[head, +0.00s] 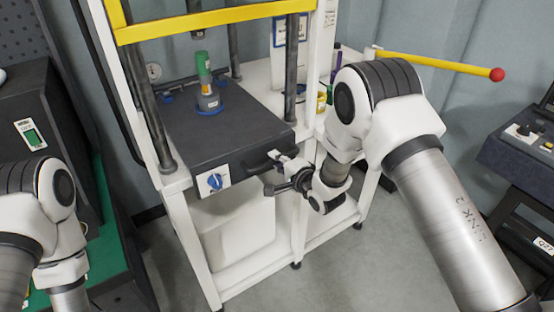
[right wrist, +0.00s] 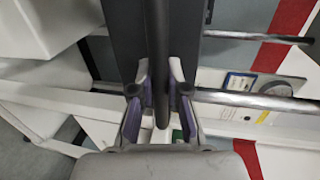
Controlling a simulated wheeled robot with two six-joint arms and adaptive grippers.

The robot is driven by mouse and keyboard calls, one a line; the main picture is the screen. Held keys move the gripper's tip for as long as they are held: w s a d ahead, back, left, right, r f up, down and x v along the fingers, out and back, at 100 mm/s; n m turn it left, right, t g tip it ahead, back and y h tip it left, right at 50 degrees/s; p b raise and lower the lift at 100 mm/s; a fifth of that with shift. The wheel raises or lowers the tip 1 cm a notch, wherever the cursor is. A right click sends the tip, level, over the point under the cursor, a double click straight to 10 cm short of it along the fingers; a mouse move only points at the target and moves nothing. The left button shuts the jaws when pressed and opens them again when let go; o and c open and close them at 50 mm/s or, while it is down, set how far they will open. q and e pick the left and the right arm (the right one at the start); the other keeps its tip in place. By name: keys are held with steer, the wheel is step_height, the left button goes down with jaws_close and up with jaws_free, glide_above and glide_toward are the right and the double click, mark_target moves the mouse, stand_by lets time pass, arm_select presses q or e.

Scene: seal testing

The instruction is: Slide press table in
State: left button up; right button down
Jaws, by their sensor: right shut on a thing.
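The press table (head: 182,138) is a dark grey slab in the white press frame, its front edge sticking out toward me. A green-topped cylinder with a blue base (head: 206,88) stands upright on it. The table's dark handle (head: 258,161) is at the right of its front face. My right gripper (head: 281,172) is at this handle. In the right wrist view, the dark handle bar (right wrist: 158,50) runs between the purple-padded fingers of the gripper (right wrist: 160,100), which is shut on it. My left arm shows at the lower left; its gripper is out of view.
A yellow guard bar (head: 200,22) crosses the press front. A yellow lever with a red ball (head: 497,74) sticks out at right. A dark control desk (head: 522,140) stands far right.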

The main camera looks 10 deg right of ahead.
steer(key=shift+w+r, duration=0.15)
steer(key=shift+r, duration=0.05)
steer(key=c, duration=1.2)
jaws_free()
steer(key=shift+o, duration=0.3)
steer(key=shift+w+a+f, duration=0.1)
steer(key=shift+w+f, duration=0.1)
steer(key=shift+f, duration=0.05)
steer(key=shift+s, duration=0.15)
steer(key=v, duration=1.1)
steer(key=shift+s, duration=0.35)
